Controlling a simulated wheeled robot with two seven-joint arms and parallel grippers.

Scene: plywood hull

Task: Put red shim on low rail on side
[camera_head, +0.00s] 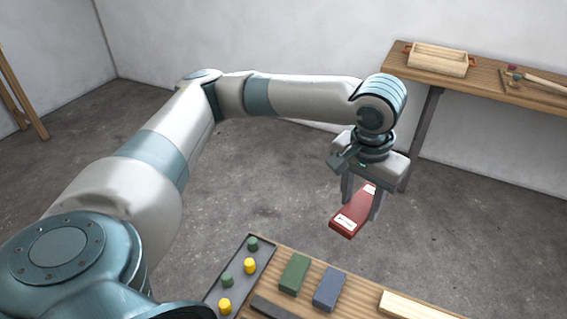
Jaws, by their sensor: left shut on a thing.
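The red shim (351,217) is a red block with pale label patches. My left gripper (359,204) is shut on it and holds it in the air, tilted, beyond the far edge of the near bench (345,268). A pale wooden strip (405,306) lies on the bench at the lower right, and a dark strip (272,307) lies nearer the left. I cannot tell whether either is the low rail. My right gripper is not in view.
A green block (294,273) and a blue block (330,289) lie on the bench beside a dark tray (240,273) with green and yellow pegs. A back bench (480,92) carries a wooden tray (437,59) and a hammer (540,80). Grey floor lies between.

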